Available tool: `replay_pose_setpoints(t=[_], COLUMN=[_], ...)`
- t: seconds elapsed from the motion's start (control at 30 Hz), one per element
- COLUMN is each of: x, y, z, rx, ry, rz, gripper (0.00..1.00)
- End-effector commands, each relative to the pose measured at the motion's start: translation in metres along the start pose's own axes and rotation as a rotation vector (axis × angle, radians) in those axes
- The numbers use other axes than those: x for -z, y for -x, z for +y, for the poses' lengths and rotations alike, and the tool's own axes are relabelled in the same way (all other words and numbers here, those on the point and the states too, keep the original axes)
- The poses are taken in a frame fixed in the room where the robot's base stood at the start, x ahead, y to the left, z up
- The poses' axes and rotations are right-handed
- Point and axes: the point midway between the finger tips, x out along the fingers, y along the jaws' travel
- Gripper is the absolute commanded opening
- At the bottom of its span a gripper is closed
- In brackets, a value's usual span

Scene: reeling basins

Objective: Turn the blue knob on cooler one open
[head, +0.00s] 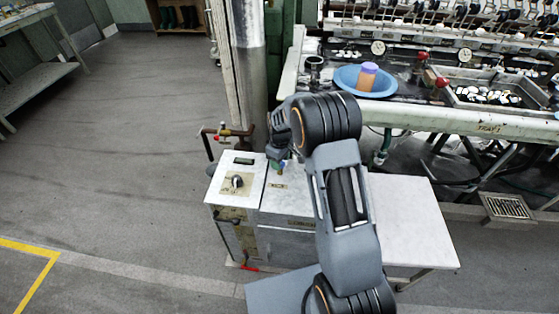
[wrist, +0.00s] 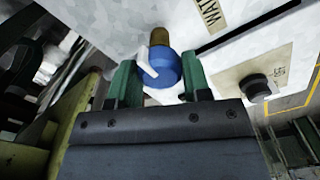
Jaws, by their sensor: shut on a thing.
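The blue knob (wrist: 167,70) is a rounded blue cap with a white pointer, on a brass stem (wrist: 159,37) by the white panel of the cooler (head: 236,186). My gripper (wrist: 159,63) has its two green fingers on either side of the knob, shut on it. In the head view my gripper (head: 281,165) is low over the cooler's top, right of its display, and the knob is mostly hidden there. A label starting "WAT" (wrist: 210,13) is on the panel near the stem. I cannot tell how far the knob is turned.
A black dial (wrist: 258,88) sits on a beige plate beside the knob. A pipe with a brass valve (head: 226,132) and a metal column (head: 248,55) stand behind the cooler. A blue basin (head: 342,79) with an orange-and-purple container is at the back right. Open floor lies left.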

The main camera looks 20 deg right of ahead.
Motion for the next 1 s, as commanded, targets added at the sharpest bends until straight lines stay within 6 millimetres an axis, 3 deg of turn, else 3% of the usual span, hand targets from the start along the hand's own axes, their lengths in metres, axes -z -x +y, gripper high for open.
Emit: replay_pose_setpoints(t=[0.27, 0.3, 0.53, 0.83, 1.0], x=[0.001, 0.001, 0.001, 0.0, 0.001], y=[0.002, 0.002, 0.001, 0.003, 0.023], z=[0.001, 0.001, 0.001, 0.001, 0.001], rx=[-0.005, -0.005, -0.002, -0.001, -0.004], ry=[0.003, 0.003, 0.001, 0.0, 0.0], rz=[0.004, 0.004, 0.002, 0.001, 0.003], gripper=[0.2, 0.46, 0.68, 0.7, 0.7])
